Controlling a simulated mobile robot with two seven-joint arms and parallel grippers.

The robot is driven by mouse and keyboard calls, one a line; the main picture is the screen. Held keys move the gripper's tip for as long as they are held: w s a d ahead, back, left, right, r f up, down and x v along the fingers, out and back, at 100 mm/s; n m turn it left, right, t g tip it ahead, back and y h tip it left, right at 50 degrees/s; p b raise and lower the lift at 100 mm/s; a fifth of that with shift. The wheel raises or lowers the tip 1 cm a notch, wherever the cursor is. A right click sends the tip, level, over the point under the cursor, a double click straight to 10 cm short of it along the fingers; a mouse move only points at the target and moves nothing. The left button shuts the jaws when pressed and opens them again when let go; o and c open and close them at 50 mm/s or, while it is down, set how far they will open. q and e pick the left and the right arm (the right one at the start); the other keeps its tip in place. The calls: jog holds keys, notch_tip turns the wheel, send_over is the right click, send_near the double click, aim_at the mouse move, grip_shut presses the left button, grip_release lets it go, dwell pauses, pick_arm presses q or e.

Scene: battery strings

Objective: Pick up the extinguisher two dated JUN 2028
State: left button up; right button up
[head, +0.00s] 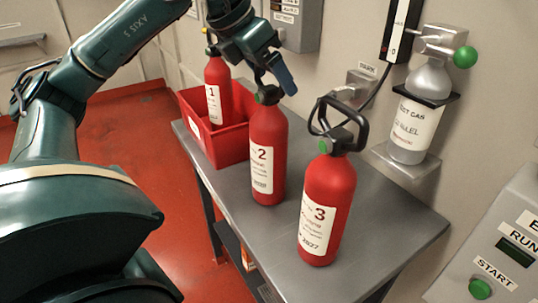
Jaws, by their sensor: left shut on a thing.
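Extinguisher two (267,135) is a red cylinder with a white label marked 2. It stands upright on the grey metal table, between the other two extinguishers. The date on its label is too small to read. My left gripper (268,84) comes down from above and is shut on the top of extinguisher two, whose handle is mostly hidden by the fingers. I cannot tell any gap between its base and the table. Extinguisher three (341,185), whose label ends in 2027, stands to the right with a black loop handle. My right gripper is not in view.
Extinguisher one (219,75) stands in a red bin (233,146) at the table's back left. The grey table (393,231) is bare at the right. A grey gas cylinder (430,82) is mounted on the wall. A panel with a green START button (480,288) is at lower right.

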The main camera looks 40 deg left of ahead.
pick_arm(q)
jog(key=shift+c, duration=0.7)
jog(key=shift+r, duration=0.3)
jog(key=shift+c, duration=0.6)
jog(key=shift+a, duration=0.1)
